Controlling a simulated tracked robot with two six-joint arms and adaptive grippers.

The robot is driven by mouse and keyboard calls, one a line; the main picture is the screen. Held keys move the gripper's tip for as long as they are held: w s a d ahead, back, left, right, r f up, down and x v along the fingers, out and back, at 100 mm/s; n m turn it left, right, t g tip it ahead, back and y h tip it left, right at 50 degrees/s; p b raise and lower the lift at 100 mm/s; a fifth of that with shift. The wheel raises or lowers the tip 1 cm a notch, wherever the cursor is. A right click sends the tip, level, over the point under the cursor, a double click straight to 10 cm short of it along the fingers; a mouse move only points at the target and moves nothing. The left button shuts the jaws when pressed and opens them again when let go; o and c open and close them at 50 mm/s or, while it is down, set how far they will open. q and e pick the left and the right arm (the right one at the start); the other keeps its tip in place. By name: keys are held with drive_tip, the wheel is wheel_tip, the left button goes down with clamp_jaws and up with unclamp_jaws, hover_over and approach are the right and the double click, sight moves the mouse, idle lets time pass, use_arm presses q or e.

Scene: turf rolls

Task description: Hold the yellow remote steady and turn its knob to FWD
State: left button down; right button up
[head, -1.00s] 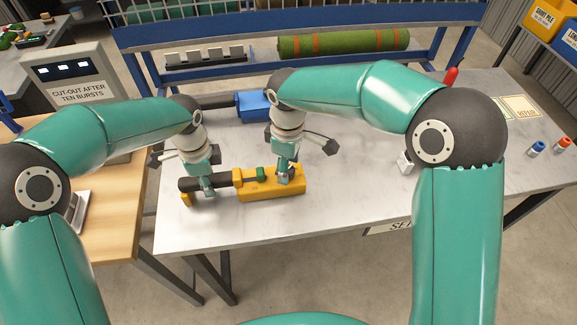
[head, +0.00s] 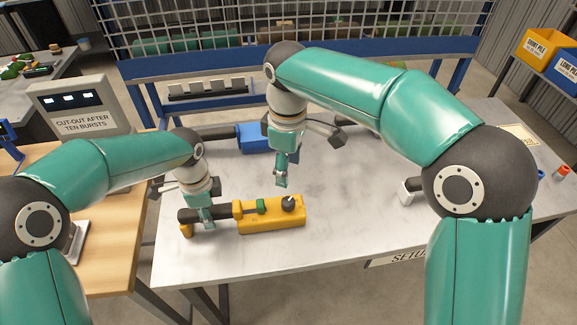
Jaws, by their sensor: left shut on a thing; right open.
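The yellow remote (head: 262,218) lies on the grey-white table, with a black handle (head: 222,214) at its left end. A green part and a dark knob (head: 288,202) stand on its top. The knob's marking and setting are too small to read. My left gripper (head: 206,222) is shut on the black handle. My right gripper (head: 281,183) is open and empty, above and just behind the knob, apart from it.
A blue tool (head: 254,138) lies behind on the table, partly hidden by my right arm. A sign-bearing console (head: 80,108) stands at left on a wooden table. The table's front middle is clear.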

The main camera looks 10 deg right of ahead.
use_arm(q)
drive_tip(key=shift+s+f, duration=0.15)
drive_tip(key=shift+f, duration=0.05)
drive_tip(key=c, duration=0.7)
unclamp_jaws()
drive_tip(key=shift+r, duration=0.1)
drive_tip(key=shift+r, duration=0.1)
